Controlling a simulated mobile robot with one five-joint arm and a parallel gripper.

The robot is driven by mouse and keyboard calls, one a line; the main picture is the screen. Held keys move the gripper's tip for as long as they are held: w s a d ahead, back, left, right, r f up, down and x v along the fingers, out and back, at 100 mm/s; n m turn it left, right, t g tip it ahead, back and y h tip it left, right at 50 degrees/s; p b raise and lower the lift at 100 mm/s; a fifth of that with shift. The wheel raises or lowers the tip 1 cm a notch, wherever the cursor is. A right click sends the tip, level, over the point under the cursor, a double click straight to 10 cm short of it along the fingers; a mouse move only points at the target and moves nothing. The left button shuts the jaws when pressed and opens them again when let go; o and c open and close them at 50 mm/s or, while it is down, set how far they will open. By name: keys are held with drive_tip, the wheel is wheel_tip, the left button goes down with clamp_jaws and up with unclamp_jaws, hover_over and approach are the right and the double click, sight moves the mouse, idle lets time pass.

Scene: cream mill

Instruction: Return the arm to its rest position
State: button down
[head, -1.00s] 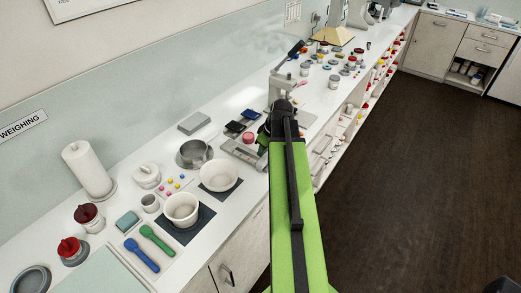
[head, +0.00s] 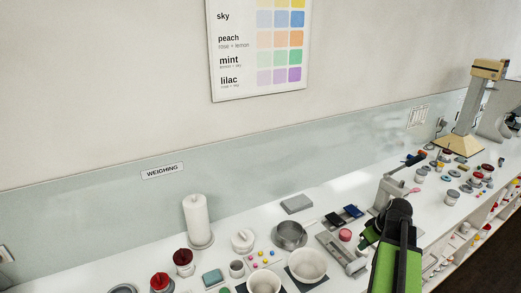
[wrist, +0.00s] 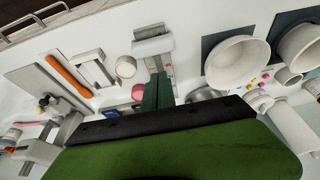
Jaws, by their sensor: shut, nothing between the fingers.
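My green and black arm (head: 398,260) rises from the bottom right of the head view, in front of the counter. Its black joint hides part of the bench press behind it. In the wrist view my gripper (wrist: 157,90) shows as narrow dark green fingers close together, shut with nothing between them. It points over the counter, near a pink round piece (wrist: 138,92) and a grey metal device. I cannot tell its height above the counter.
The white counter holds two white bowls (head: 307,264), a steel pot (head: 289,235), a paper towel roll (head: 197,220), red-lidded jars (head: 183,262) and a grey stand (head: 388,192). Several small tins stand further right. A colour chart (head: 258,50) hangs on the wall above.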

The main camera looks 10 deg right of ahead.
drive_tip(key=w+a+f+m+g, duration=0.1)
drive_tip(key=w+a+g, duration=0.1)
drive_tip(key=a, duration=1.7)
drive_tip(key=w+a+m+g, duration=0.1)
drive_tip(key=w+a, duration=0.1)
drive_tip(key=a, duration=1.7)
drive_tip(key=shift+m+g+h, duration=0.3)
drive_tip(key=shift+h, duration=0.1)
drive_tip(key=f+b, duration=0.2)
drive_tip(key=s+f+b, duration=0.1)
drive_tip(key=f+b, duration=0.1)
drive_tip(key=s+d+f+b, duration=0.1)
drive_tip(key=f+b, duration=0.1)
drive_tip(key=shift+s+f, duration=0.1)
drive_tip(key=shift+f, duration=0.3)
drive_tip(key=shift+s+a+f+b, duration=0.15)
drive_tip(key=shift+f+b, duration=0.15)
drive_tip(key=shift+b, duration=0.2)
wheel_tip(320, 180, up, 5)
drive_tip(key=p, duration=0.5)
drive_tip(key=shift+r, duration=0.15)
